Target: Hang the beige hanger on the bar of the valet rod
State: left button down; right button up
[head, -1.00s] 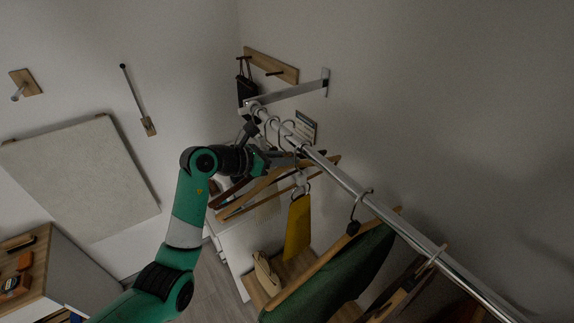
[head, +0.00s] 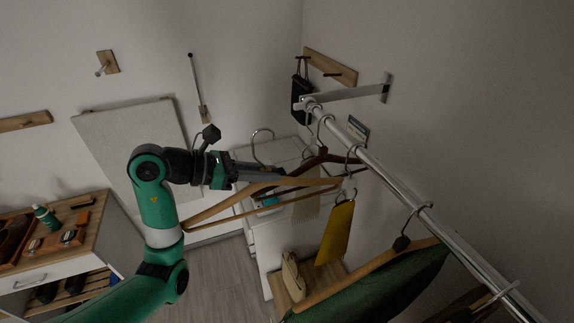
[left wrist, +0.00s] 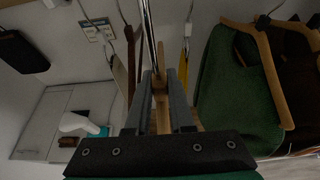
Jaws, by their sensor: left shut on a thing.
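The beige wooden hanger (head: 215,212) is in my left gripper (head: 268,174), clear of the clothes rail to its left. Its metal hook (head: 262,136) stands up free above the fingers. In the left wrist view the fingers (left wrist: 160,92) are shut on the hanger's wood (left wrist: 159,78). A thin metal rod on a wooden wall plate, seemingly the valet rod (head: 196,82), is on the back wall, up and left of the gripper. Its bar is bare. My right gripper is not in view.
A wall peg (head: 103,67), a pale board (head: 130,140) and a wooden-topped cabinet (head: 85,220) are at left. Floor shows between.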

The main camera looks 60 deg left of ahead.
pick_arm(q)
notch_tip(320, 180, up, 8)
jog(key=p, duration=0.8)
jog(key=shift+r, duration=0.2)
jog(key=shift+f, duration=0.2)
